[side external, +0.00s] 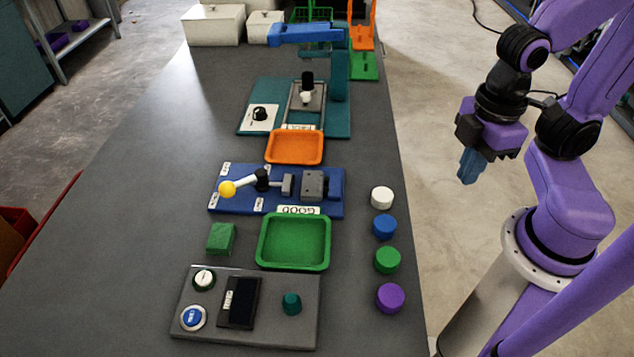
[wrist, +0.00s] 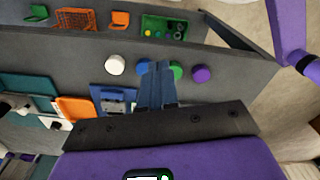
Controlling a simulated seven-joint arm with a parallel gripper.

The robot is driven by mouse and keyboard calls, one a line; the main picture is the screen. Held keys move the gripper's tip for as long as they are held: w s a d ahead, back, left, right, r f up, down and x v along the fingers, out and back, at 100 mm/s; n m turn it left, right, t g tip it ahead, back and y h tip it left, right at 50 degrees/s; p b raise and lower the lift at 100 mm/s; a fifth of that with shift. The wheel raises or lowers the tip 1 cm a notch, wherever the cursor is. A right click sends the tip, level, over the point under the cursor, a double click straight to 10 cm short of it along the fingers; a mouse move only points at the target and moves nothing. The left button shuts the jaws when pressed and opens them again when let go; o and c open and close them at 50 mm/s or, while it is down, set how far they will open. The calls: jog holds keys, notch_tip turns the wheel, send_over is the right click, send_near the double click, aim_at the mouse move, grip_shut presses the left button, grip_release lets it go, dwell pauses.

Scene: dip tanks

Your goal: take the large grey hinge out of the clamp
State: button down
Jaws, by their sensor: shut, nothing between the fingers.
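The clamp (side external: 229,200) has a blue base, a lever with a yellow knob and small grey jaws, and stands mid-table in the side view. A grey block (side external: 313,185), which looks like the hinge, sits at the right part of the clamp; its details are too small to tell. In the wrist view a grey piece (wrist: 115,96) shows on the blue base, partly cut off by my gripper body. My gripper (side external: 466,181) is shut and empty, its blue fingers pointing down beyond the table's right edge, well right of the clamp. The fingers also show in the wrist view (wrist: 157,70).
A green tray (side external: 262,243) lies in front of the clamp and an orange tray (side external: 270,147) behind it. White (side external: 382,197), blue (side external: 384,226), green (side external: 387,260) and purple (side external: 390,298) cylinders line the right edge. A teal press (side external: 340,80) stands farther back. A control panel (side external: 265,325) is in front.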

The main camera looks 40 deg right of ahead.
jog(key=c, duration=1.8)
grip_release()
jog(key=o, duration=1.6)
jog(key=shift+o, duration=0.2)
jog(key=m, duration=0.4)
send_over(313, 183)
notch_tip(313, 183, down, 16)
jog(key=shift+w+f, duration=0.1)
jog(key=shift+f, duration=0.15)
